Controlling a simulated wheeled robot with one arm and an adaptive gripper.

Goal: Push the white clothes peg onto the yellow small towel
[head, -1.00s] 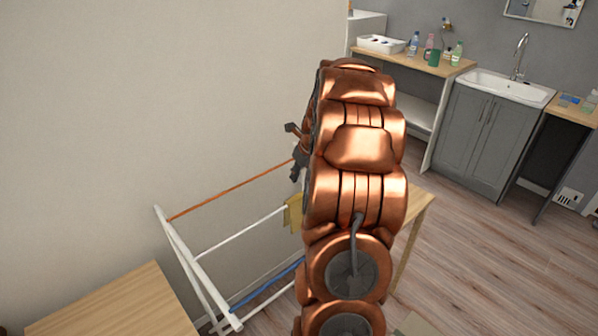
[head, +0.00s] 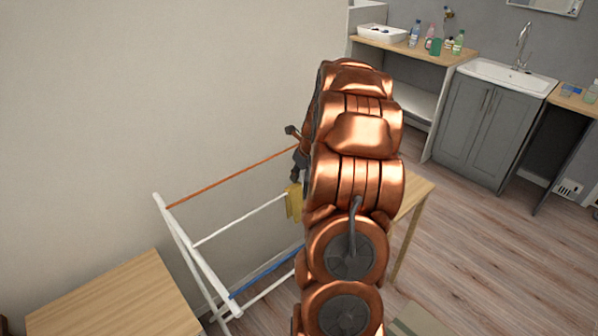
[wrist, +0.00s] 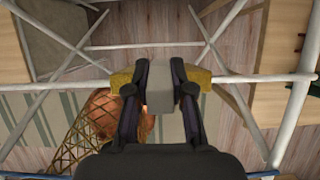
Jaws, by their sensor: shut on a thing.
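The yellow small towel (head: 294,202) hangs over a white rail of the drying rack, partly hidden by my arm. In the wrist view its yellow cloth (wrist: 199,77) shows on both sides of my fingertips. My gripper (wrist: 160,92) is shut on a pale block-like piece, the white clothes peg (wrist: 159,86). The peg lies between the fingertips and covers the middle of the towel, at or close to the rail. Whether it grips the cloth cannot be told. In the head view my gripper (head: 297,172) is mostly hidden behind my arm, just above the towel; the peg is hidden there.
The white drying rack (head: 187,247) stands by the wall, with an orange rail (head: 230,186) and a blue rail (head: 262,277). A wooden table (head: 110,305) is at front left. Another wooden top (head: 412,196) is behind my arm. Open floor lies right.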

